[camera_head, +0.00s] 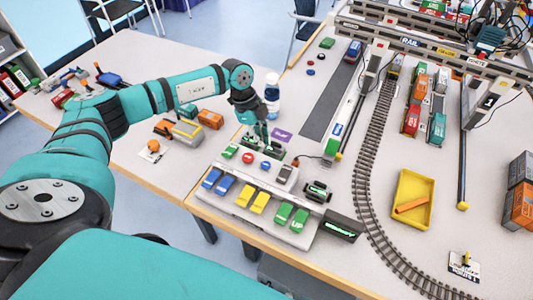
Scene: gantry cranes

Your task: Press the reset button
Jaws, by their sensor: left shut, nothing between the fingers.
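A grey control panel (236,211) lies at the front edge of the table, with pairs of blue (226,184), yellow (260,202) and green (291,215) buttons. No label tells me which one is the reset button. My left gripper (262,139) points down just behind the panel's back row, shut and empty. I cannot tell whether it touches anything. My right gripper is not in view.
A bottle (272,92) stands just behind my left gripper. A curved rail track (363,170) runs right of the panel, near a yellow tray (427,199). Gantry crane beams (430,50) fill the back right. Toy vehicles (187,131) stand to the left.

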